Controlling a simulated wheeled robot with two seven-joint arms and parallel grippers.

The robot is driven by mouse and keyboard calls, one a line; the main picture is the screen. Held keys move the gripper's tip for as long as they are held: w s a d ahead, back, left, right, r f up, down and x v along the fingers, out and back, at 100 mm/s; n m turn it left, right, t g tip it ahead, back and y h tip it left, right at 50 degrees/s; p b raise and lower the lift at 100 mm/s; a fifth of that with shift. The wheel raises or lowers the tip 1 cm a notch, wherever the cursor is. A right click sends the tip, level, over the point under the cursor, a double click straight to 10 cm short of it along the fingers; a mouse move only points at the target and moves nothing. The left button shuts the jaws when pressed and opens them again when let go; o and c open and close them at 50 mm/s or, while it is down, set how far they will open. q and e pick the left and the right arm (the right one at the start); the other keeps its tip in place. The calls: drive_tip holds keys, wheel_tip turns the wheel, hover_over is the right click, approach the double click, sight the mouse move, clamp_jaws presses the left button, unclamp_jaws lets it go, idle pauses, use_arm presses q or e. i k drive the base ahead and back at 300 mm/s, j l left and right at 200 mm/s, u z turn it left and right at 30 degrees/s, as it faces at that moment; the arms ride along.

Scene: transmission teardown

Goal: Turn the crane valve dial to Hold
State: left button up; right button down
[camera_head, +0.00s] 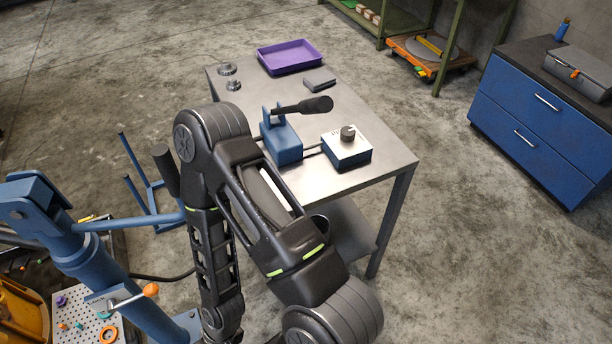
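The crane valve dial (347,132) is a dark round knob on the white top of a small blue box (349,151). The box sits near the right front edge of the metal table. Small dark marks show beside the knob, but they are too small to read, so I cannot tell its setting. A blue unit (282,143) with a black-handled lever (303,106) stands left of the box, linked to it by thin dark lines. Neither gripper is in view. One black arm of mine is folded in front of the table's left part, well apart from the dial.
A purple tray (289,56), a small grey block (320,84) and round metal parts (228,70) lie on the table (384,144). A blue crane (77,238) stands at left. A blue cabinet (537,132) stands at right, with open floor before it.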

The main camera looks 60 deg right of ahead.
sight(347, 134)
drive_tip(key=z, duration=1.65)
